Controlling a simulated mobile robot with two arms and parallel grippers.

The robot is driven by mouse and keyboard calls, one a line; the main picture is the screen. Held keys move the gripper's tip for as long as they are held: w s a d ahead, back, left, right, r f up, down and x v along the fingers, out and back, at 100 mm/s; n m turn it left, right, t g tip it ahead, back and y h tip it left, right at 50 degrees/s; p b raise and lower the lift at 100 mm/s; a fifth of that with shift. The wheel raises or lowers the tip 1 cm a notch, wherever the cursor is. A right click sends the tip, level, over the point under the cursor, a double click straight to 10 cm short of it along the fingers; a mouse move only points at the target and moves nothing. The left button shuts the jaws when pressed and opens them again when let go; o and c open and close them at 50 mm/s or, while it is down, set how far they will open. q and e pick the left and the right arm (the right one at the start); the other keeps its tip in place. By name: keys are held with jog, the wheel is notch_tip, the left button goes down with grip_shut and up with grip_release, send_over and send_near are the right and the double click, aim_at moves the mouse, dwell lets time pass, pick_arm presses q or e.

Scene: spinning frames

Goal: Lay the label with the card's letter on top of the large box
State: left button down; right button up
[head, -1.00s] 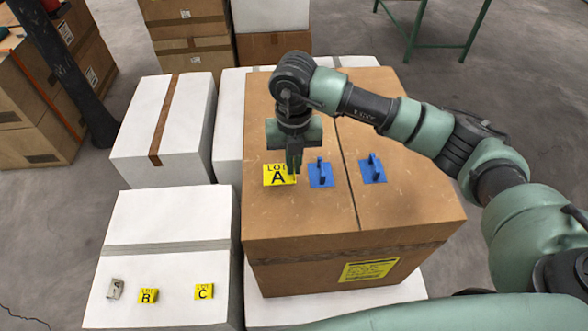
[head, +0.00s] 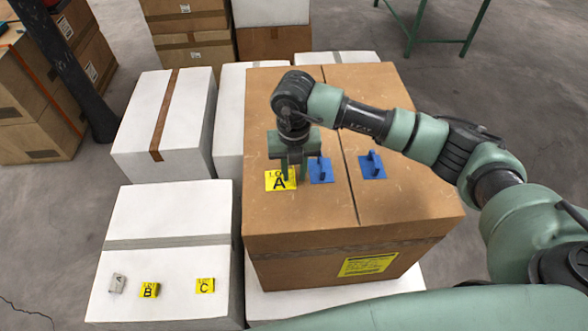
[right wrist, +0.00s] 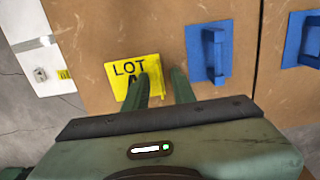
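The yellow label reading LOT A (head: 274,184) lies flat on top of the large brown box (head: 410,210), near its left edge. It also shows in the right wrist view (right wrist: 122,72), with its letter partly hidden by a finger. My right gripper (head: 294,174) is open just over the label's right side, its fingers apart with nothing held between them. A small grey-white card (head: 117,284) with a letter that looks like A stands on the near white box (head: 165,215). Yellow labels B (head: 150,290) and C (head: 205,286) are on that box too. My left gripper is out of view.
Two blue plates with raised handles, one (head: 320,170) close to the right of label A and another (head: 372,166) farther right, sit on the large box. More white boxes (head: 190,110) stand beside and behind it. The large box's front top is clear.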

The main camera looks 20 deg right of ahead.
aim_at(294, 178)
jog(key=shift+r, duration=0.3)
notch_tip(294, 178, up, 12)
jog(key=b, duration=0.4)
jog(key=shift+f, duration=0.15)
